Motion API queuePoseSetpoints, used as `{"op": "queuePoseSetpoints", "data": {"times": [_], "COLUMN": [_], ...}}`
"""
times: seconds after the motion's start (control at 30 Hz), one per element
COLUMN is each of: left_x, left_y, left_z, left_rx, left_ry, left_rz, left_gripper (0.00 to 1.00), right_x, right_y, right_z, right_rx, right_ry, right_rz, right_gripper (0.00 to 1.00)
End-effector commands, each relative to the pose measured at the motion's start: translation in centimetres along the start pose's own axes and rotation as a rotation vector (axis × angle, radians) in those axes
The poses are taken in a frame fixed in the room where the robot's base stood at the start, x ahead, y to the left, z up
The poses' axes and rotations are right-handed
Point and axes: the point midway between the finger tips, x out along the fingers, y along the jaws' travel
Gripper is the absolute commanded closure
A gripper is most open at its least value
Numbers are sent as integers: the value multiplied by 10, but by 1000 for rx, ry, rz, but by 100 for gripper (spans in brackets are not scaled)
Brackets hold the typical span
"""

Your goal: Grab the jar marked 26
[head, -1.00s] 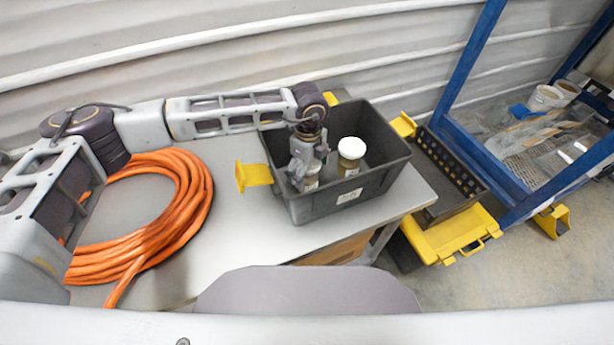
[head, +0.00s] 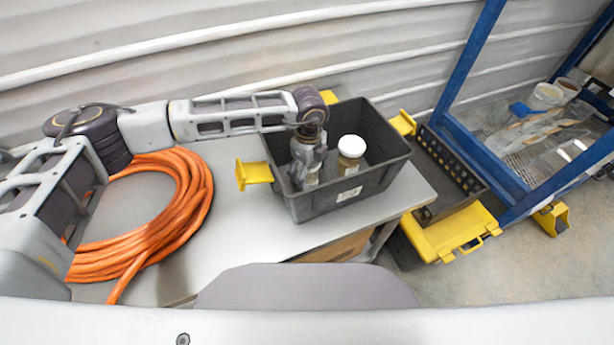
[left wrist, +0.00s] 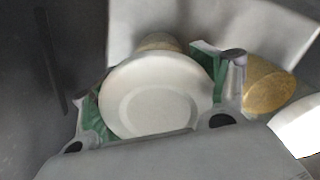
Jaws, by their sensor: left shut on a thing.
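My left gripper (head: 307,175) reaches down into the dark grey bin (head: 352,193) on the table. It is shut on a jar with a white lid (left wrist: 155,95), which sits between the green-padded fingers in the left wrist view. In the head view only a small part of this held jar (head: 312,181) shows below the gripper. A second jar (head: 350,155), white-lidded with yellowish-brown contents, stands to its right in the bin, apart from the gripper. It also shows at the right of the left wrist view (left wrist: 268,86). I cannot read a number on either jar. My right gripper is not in view.
The bin has yellow brackets (head: 254,174) at its sides, and its walls stand close around the gripper. A coiled orange hose (head: 190,215) lies on the table (head: 235,225) to the left. A blue frame (head: 465,75) stands at the right.

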Motion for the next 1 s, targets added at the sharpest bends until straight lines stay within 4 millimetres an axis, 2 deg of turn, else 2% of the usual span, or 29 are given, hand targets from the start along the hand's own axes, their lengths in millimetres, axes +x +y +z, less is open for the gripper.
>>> {"op": "queuePoseSetpoints", "data": {"times": [0.13, 0.17, 0.4, 0.57, 0.77, 1.0], "left_x": [0, 0, -1, -8, -29, -66], "left_y": [0, 0, 0, -1, -1, -1], "left_z": [0, 0, 0, 0, 0, 0], "left_rx": [0, 0, 0, 0, 0, 0], "left_ry": [0, 0, 0, 0, -1, 0], "left_rz": [-2, -2, -2, -2, -4, -5], "left_gripper": [62, 67, 68, 68, 68, 68], "right_x": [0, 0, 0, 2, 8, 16], "right_y": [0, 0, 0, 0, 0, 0], "right_z": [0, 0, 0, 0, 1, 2], "right_rx": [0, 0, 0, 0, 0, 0], "right_ry": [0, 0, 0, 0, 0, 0], "right_rz": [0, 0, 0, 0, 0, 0], "right_gripper": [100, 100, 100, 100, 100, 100]}}
